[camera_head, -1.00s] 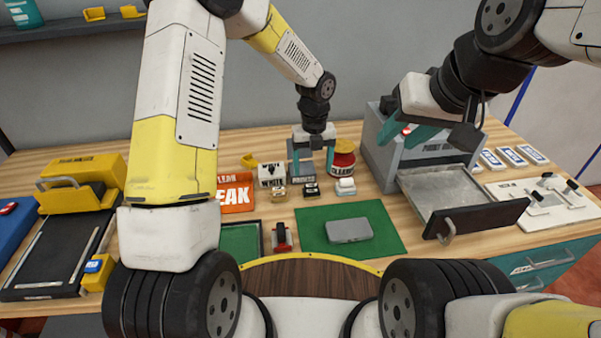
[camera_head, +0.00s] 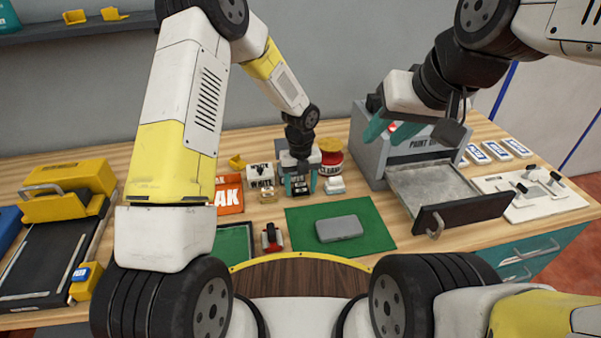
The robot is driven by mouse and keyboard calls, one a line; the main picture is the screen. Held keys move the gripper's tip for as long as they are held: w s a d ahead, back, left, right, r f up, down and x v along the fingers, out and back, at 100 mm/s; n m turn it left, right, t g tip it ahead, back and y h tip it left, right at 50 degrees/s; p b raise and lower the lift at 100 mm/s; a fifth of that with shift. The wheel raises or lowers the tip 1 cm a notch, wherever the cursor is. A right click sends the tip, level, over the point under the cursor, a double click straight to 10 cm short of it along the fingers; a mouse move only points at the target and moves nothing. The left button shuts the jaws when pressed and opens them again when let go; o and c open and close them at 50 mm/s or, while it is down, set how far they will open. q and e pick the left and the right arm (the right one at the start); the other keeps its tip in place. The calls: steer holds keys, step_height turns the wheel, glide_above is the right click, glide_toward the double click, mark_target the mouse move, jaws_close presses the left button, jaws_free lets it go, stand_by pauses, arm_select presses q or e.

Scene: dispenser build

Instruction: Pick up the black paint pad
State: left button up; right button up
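The black paint pad (camera_head: 300,188) is small and dark with a pale label. It stands on the wooden table between a yellowish pad (camera_head: 267,195) and a white pad (camera_head: 335,186). My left gripper (camera_head: 300,184) points down over the black pad, with one teal finger on each side of it. The gripper looks open, and I cannot see whether the fingers touch the pad. Its body hides the pad's far part. My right gripper (camera_head: 392,130) is open and empty, in front of the grey paint dispenser (camera_head: 368,145).
White (camera_head: 261,175) and red-topped (camera_head: 331,158) containers stand behind the pads. A green mat (camera_head: 372,238) with a grey block (camera_head: 339,229) lies in front. The dispenser's open drawer (camera_head: 428,186) juts out at right. A yellow-and-black machine (camera_head: 70,180) stands at left.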

mark_target(301, 184)
arm_select(q)
steer(key=c, duration=0.9)
steer(key=shift+r, duration=0.1)
steer(key=shift+r, duration=0.55)
step_height(301, 184, up, 2)
steer(key=shift+r, duration=0.15)
steer(key=s+d, duration=0.2)
steer(key=s, duration=0.3)
steer(key=s+d+r, duration=0.1)
steer(key=s+d, duration=0.1)
steer(key=s, duration=0.3)
steer(key=s+d, duration=0.2)
steer(key=s, duration=0.3)
steer(key=shift+r, duration=0.25)
